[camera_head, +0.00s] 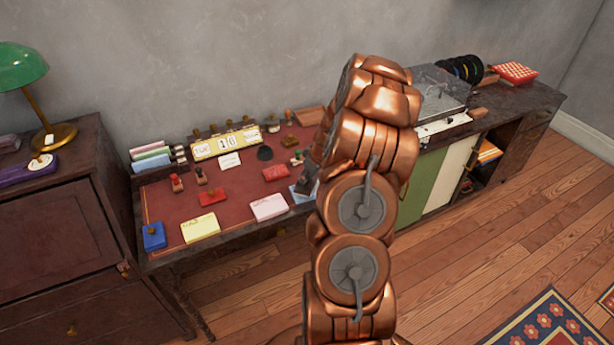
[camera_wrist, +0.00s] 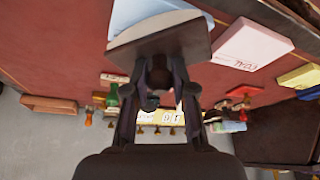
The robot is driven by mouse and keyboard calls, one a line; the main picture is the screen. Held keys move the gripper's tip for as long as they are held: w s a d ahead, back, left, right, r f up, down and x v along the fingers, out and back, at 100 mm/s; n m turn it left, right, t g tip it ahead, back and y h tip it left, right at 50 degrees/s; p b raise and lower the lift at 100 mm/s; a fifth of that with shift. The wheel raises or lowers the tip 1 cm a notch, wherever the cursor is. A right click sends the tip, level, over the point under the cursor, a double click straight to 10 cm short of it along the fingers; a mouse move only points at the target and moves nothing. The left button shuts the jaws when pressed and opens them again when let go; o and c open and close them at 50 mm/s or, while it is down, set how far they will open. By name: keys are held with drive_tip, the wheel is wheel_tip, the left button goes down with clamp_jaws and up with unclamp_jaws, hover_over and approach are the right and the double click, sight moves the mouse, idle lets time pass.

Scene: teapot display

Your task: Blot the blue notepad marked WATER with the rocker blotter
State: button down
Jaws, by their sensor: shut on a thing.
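The rocker blotter (camera_wrist: 160,42), a dark block with a pale curved underside, is between the fingertips of my gripper (camera_wrist: 160,72) in the wrist view. My gripper is shut on it. The light blue notepad (camera_wrist: 196,8) lies just beyond the blotter's pale side. I cannot tell whether they touch. In the head view the blue notepad (camera_head: 298,194) shows as a small patch left of my arm, on the desk's front part. My arm hides most of it and most of my gripper. The WATER marking is not readable.
On the red desk top (camera_head: 235,190), a pink notepad (camera_head: 269,207) lies left of the blue one, then a yellow notepad (camera_head: 200,228) and a dark blue block (camera_head: 153,236). Red pads and stamps lie behind. A calendar (camera_head: 226,143) stands at the back.

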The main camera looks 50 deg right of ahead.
drive_tip(key=shift+d+f, duration=0.1)
drive_tip(key=shift+f, duration=0.05)
idle(0.3)
drive_tip(key=shift+w+d+g+y+p, duration=0.3)
drive_tip(key=shift+d+g+y, duration=0.2)
drive_tip(key=shift+y, duration=0.5)
drive_tip(key=shift+s+a+t+h+b, duration=0.25)
drive_tip(key=shift+h+b, duration=0.2)
drive_tip(key=shift+b, duration=0.65)
drive_tip(key=shift+s+a+t+h+b, duration=0.15)
drive_tip(key=shift+a+h+b, duration=0.25)
drive_tip(key=shift+b, duration=0.7)
drive_tip(key=shift+w, duration=0.1)
drive_tip(key=shift+a+t+h+b, duration=0.25)
drive_tip(key=shift+h+b, duration=0.2)
drive_tip(key=shift+b, duration=0.7)
drive_tip(key=shift+b, duration=0.5)
drive_tip(key=shift+s+a+f+t+h+b, duration=0.15)
drive_tip(key=shift+s+t+h+b, duration=0.1)
drive_tip(key=shift+h+b, duration=0.25)
drive_tip(key=shift+a+n+b, duration=0.15)
drive_tip(key=shift+n+b, duration=0.15)
drive_tip(key=shift+b, duration=0.15)
